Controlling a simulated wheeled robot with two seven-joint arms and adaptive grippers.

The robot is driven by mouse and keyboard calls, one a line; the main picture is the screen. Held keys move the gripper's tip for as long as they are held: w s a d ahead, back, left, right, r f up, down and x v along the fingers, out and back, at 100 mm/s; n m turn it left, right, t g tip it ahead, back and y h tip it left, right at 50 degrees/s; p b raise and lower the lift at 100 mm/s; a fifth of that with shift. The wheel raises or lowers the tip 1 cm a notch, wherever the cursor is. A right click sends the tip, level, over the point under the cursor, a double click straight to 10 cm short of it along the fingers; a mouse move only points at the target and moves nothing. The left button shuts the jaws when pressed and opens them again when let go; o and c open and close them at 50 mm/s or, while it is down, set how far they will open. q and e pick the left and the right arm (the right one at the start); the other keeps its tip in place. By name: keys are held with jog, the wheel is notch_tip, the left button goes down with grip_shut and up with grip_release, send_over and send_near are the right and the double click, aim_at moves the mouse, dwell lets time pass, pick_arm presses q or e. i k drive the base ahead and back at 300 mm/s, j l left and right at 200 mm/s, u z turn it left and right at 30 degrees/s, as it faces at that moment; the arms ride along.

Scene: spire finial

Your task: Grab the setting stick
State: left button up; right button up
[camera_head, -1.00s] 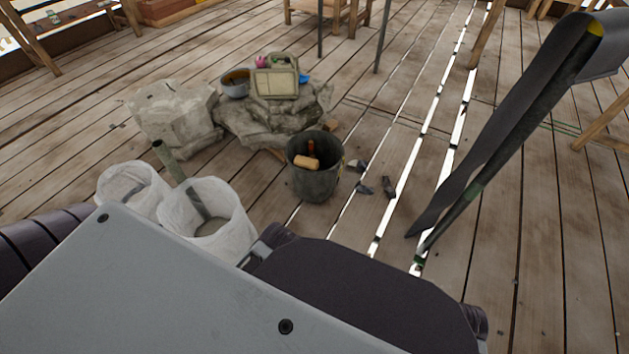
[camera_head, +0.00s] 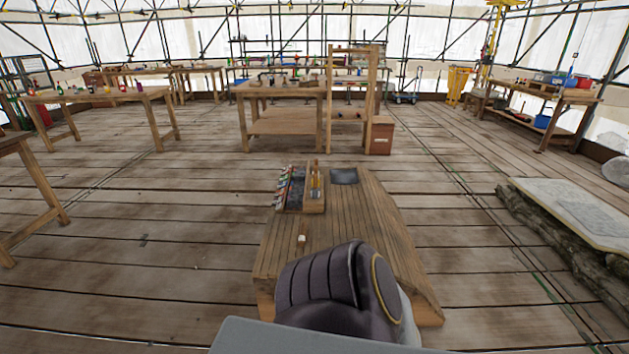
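I cannot make out a setting stick for sure in the head view. A low wooden platform (camera_head: 372,235) stands right in front of me. On it is a small wooden tool holder (camera_head: 314,200) with thin upright orange-yellow tools (camera_head: 316,178). Beside it lies a dark tool roll (camera_head: 291,190) with several small tools. Neither of my grippers shows.
A small pale block (camera_head: 302,238) and a dark flat sheet (camera_head: 344,176) lie on the platform. A wooden workbench (camera_head: 280,90) with a tall frame stands ahead, a box (camera_head: 381,135) beside it. A stone slab (camera_head: 575,215) is at right. The plank floor between is open.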

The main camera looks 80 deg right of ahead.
aim_at(301, 237)
jog(key=z, duration=2.5)
jog(key=i+j+z, duration=0.55)
jog(key=j+z, duration=0.25)
jog(key=j, duration=0.25)
jog(key=i+j+z, duration=0.2)
jog(key=j+z, duration=0.15)
jog(key=j, duration=0.3)
jog(key=j+z, duration=0.4)
jog(key=j, duration=0.25)
jog(key=j+z, duration=0.4)
jog(key=j, duration=0.35)
